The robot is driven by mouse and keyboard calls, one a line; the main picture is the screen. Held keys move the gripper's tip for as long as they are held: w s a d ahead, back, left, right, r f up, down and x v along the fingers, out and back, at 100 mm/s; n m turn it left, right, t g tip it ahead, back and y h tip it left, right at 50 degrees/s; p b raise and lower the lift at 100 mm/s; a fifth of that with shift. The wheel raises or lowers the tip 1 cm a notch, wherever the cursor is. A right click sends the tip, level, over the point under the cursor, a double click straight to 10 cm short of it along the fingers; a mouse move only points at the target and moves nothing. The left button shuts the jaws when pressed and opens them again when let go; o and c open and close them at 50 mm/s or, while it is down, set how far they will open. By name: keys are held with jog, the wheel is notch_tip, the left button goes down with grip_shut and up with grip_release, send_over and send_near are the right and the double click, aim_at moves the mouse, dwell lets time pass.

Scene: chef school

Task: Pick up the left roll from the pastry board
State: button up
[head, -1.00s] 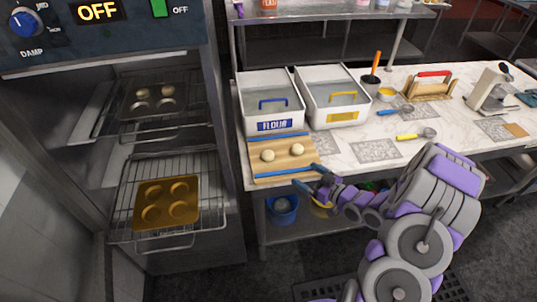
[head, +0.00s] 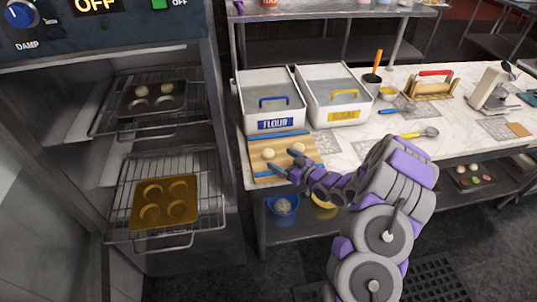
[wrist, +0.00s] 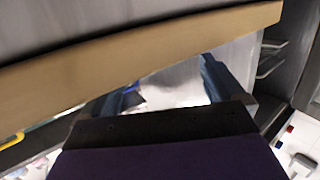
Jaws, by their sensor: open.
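The pastry board (head: 256,142) lies on the marble counter in front of the flour bin. Two pale round rolls sit on it. The left roll (head: 268,154) is in plain view, and the right roll (head: 298,148) is close to my gripper's upper finger. A tan edge, perhaps the board (wrist: 130,55), crosses the view.
The flour bin (head: 273,125) and sugar bin (head: 343,116) stand behind the board. An open oven cabinet at left holds a dark tin (head: 152,108) with two rolls and a golden tin (head: 165,221). A blue bucket (head: 283,206) is on the lower shelf.

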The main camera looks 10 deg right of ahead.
aim_at(274, 155)
jog(key=shift+b+x, duration=0.75)
jog(key=shift+x, duration=2)
jog(key=c, duration=1.1)
jog(key=shift+c, duration=0.2)
jog(key=shift+s, duration=0.1)
